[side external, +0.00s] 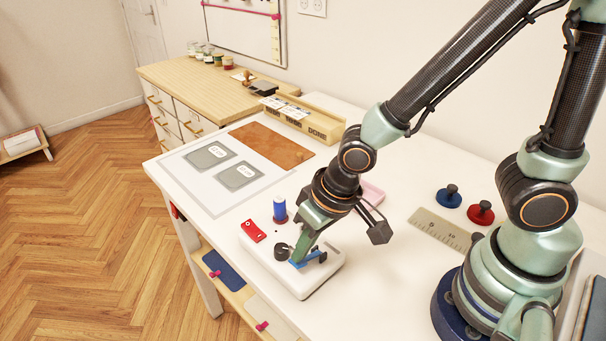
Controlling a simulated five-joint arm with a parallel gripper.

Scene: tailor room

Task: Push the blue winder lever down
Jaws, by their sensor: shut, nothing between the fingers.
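The winder is a white base (303,287) on the white table, with a dark round part at its left and a blue lever (318,256). The lever sticks out to the right from under my fingertips. My gripper (299,259) points down over the winder, shut with nothing held. Its green fingertips are at the blue lever and cover part of it. I cannot tell whether they touch it or how far down the lever is.
A pink tray (371,193) is partly hidden behind my arm. A ruler (439,229), a blue knob (449,197) and a red knob (481,212) lie to the right. Grey cards (209,155) lie at back left.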

